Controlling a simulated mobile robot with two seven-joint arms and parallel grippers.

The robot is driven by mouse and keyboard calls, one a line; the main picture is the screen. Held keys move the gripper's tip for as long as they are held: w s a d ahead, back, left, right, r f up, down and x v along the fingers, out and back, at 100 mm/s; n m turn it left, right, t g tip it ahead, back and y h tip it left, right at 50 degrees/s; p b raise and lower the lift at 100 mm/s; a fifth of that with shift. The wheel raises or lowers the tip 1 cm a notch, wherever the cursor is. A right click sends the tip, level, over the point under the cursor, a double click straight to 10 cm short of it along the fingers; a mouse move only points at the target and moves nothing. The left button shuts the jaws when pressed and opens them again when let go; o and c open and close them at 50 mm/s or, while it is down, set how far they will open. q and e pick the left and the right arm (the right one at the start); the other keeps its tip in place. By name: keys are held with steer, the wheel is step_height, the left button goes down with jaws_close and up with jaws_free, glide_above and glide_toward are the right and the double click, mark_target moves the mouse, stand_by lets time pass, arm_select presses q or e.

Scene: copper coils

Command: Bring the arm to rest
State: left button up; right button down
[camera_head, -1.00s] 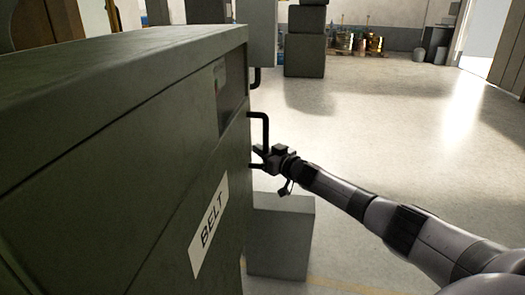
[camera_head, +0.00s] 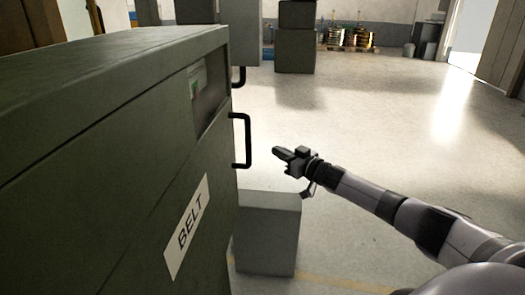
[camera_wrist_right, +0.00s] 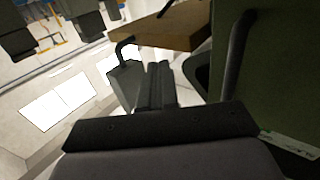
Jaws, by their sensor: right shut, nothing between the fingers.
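My right gripper (camera_head: 279,152) is at the end of my right arm, which comes in from the lower right in the head view. Its fingers are together and empty. It is in the air just right of the black handle (camera_head: 242,140) on the green cabinet (camera_head: 110,150), with a gap between them. In the right wrist view the shut fingers (camera_wrist_right: 155,85) show in the middle, and the dark handle (camera_wrist_right: 237,60) and green cabinet (camera_wrist_right: 285,70) are to their right. My left gripper is not in view.
A grey block (camera_head: 267,235) stands on the floor below the gripper, beside the cabinet. A "BELT" label (camera_head: 187,228) is on the cabinet. Stacked dark boxes (camera_head: 295,50) and coils on a pallet (camera_head: 350,38) are far back. The floor (camera_head: 390,120) to the right is open.

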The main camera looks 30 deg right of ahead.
steer(key=shift+s+d, duration=0.95)
steer(key=shift+d, duration=0.15)
steer(key=s+a+f+n+g+y+p, duration=0.1)
steer(key=s+a+f+g, duration=0.1)
steer(key=s+a+f, duration=0.55)
steer(key=s+a+f+g+p, duration=0.15)
steer(key=s+a+f, duration=0.25)
steer(key=a+f, duration=0.6)
steer(key=s+a+g+h+p, duration=0.1)
steer(key=s+a, duration=0.4)
steer(key=s, duration=0.5)
steer(key=s+a+g+h+p, duration=0.1)
steer(key=s+a+g+p, duration=0.1)
steer(key=s+a, duration=0.4)
steer(key=s+g, duration=0.1)
steer(key=s, duration=0.4)
steer(key=shift+s+a+m, duration=0.15)
steer(key=shift+s+m, duration=0.15)
